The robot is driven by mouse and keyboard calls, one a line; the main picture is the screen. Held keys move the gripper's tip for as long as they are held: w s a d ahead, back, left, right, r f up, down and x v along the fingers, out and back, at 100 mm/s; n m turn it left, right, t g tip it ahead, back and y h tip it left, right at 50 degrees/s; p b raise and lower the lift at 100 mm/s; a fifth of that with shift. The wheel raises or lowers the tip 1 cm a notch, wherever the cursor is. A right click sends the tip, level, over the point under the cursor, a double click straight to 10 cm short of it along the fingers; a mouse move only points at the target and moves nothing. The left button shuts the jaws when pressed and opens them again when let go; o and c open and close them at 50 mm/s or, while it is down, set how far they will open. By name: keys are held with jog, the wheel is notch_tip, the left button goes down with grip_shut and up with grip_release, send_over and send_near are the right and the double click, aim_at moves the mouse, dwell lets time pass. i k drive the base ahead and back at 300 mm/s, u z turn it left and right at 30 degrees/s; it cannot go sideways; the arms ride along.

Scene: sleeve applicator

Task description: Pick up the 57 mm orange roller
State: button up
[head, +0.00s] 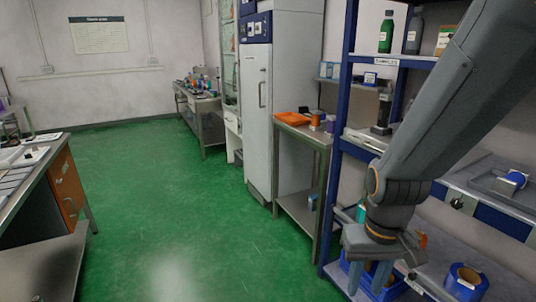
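My gripper (369,277) hangs at the lower right, fingers pointing down over the lower shelf of the blue rack. Its two fingers stand apart, and I see nothing clearly held between them. A small orange piece (423,241) shows just right of the gripper, partly hidden by it; I cannot tell if it is a roller. An orange-brown cylinder (315,119) stands on the side table, too small to size. I cannot tell which thing is the 57 mm orange roller.
A blue crate (393,292) lies below the gripper, and a blue roll (466,279) sits on the shelf to its right. The blue rack post (339,150) is close on the left. An orange tray (291,118) is on the side table. The green floor is clear.

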aim_at(316, 114)
jog(key=u, duration=0.8)
jog(key=i, duration=1.55)
jog(key=u, duration=0.25)
jog(key=i, duration=1.65)
jog(key=z, duration=1.25)
jog(key=i, duration=1.05)
jog(key=z, duration=0.8)
